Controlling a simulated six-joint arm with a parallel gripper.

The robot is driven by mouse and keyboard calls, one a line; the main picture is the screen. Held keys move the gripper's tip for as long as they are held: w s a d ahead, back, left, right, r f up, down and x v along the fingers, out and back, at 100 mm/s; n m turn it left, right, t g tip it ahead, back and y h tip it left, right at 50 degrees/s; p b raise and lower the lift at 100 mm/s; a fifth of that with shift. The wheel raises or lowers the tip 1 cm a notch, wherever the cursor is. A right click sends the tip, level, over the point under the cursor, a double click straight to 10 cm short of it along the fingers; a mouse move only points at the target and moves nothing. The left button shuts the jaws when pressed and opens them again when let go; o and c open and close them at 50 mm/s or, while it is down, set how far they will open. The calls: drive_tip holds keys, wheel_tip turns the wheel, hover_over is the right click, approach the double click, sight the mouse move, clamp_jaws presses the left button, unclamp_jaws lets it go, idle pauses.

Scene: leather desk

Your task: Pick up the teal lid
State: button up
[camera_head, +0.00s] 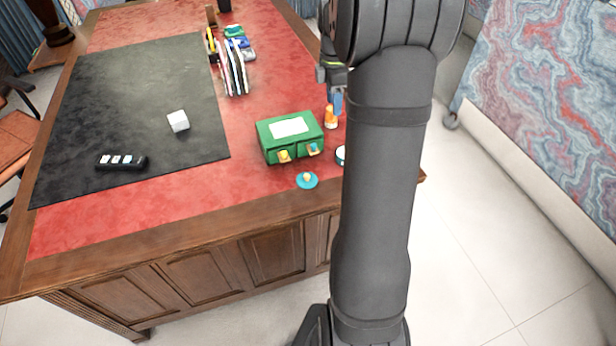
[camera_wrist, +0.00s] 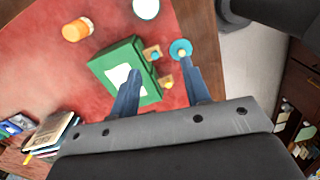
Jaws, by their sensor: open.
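The teal lid (camera_head: 306,181) is a small round disc with a pale yellow knob. It lies on the red desk top near the front edge, in front of the green box. In the wrist view the lid (camera_wrist: 181,46) shows just beyond the tip of the right finger. My gripper (camera_wrist: 162,67) is open, with nothing between its blue-grey fingers. The left finger overlaps the green box in that view. In the head view my arm hides most of the gripper; one bluish finger shows near the orange bottle.
The green box (camera_head: 290,140) with a white top and small knobs stands behind the lid. An orange bottle (camera_head: 330,118) and a white round container (camera_head: 340,156) are near my arm. A white cube (camera_head: 178,121) and a dark remote (camera_head: 121,162) lie on the black mat (camera_head: 110,100).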

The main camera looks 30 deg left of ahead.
drive_tip(key=s+a+f+m+h, duration=0.1)
drive_tip(key=s+a+f+m, duration=0.3)
drive_tip(key=s, duration=0.5)
approach(307, 175)
drive_tip(key=shift+n+t, duration=0.3)
drive_tip(key=shift+n, duration=0.1)
drive_tip(key=f, duration=0.5)
drive_tip(key=d+f, duration=0.1)
drive_tip(key=f, duration=0.2)
drive_tip(key=shift+s+f, duration=0.15)
drive_tip(key=shift+f, duration=0.2)
clamp_jaws()
